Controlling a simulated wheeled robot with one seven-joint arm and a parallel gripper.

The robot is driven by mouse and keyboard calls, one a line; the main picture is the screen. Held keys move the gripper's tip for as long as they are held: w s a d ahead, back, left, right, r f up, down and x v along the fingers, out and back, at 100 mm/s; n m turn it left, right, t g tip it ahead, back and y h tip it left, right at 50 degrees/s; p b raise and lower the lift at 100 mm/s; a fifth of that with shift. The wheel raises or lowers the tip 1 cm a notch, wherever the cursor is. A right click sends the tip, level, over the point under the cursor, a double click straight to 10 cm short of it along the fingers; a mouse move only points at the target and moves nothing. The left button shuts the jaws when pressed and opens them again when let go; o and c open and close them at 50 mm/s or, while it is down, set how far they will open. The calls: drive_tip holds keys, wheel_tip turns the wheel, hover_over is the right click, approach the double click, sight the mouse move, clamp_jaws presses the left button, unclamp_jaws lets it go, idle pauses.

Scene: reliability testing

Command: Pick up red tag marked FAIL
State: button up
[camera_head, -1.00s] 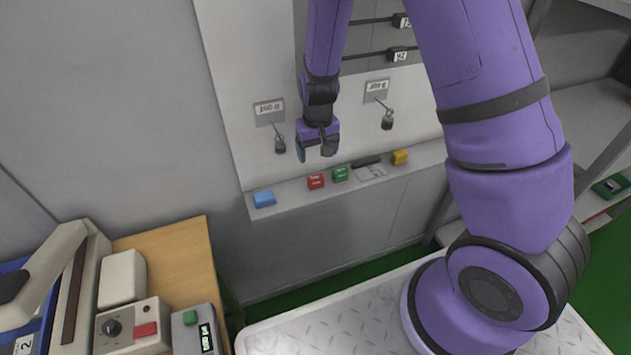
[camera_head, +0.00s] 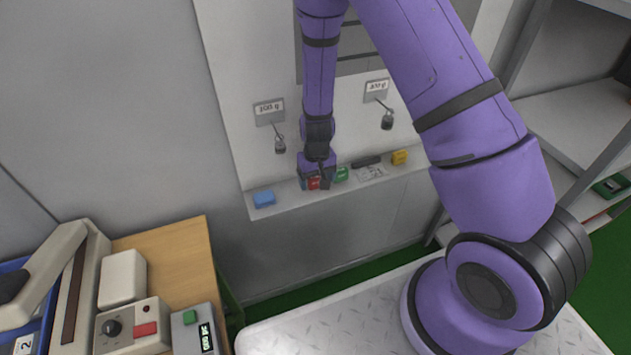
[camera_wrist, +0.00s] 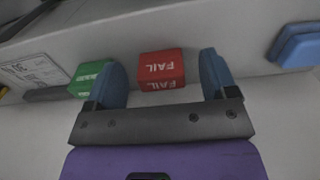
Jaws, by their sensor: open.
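The red tag marked FAIL (camera_wrist: 161,66) sits on the narrow ledge. In the wrist view it lies between and just beyond the two blue fingertips of my gripper (camera_wrist: 163,78), with a gap on each side. In the head view the red tag (camera_head: 313,183) shows partly behind my gripper (camera_head: 316,184), which is open at the ledge. The fingers hide parts of the tag there. Nothing is held.
A green tag (camera_head: 341,174) stands close beside the red one, near a finger. The ledge (camera_head: 287,198) also bears a blue block (camera_head: 264,199), a dark marker (camera_head: 366,161), a paper label (camera_head: 371,173) and a yellow block (camera_head: 399,157). Weights (camera_head: 387,119) hang above.

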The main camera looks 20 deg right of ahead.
drive_tip(key=shift+f, duration=0.65)
drive_tip(key=shift+c, duration=0.3)
drive_tip(key=c, duration=0.9)
drive_tip(key=shift+c, duration=0.2)
drive_tip(key=shift+r, duration=0.15)
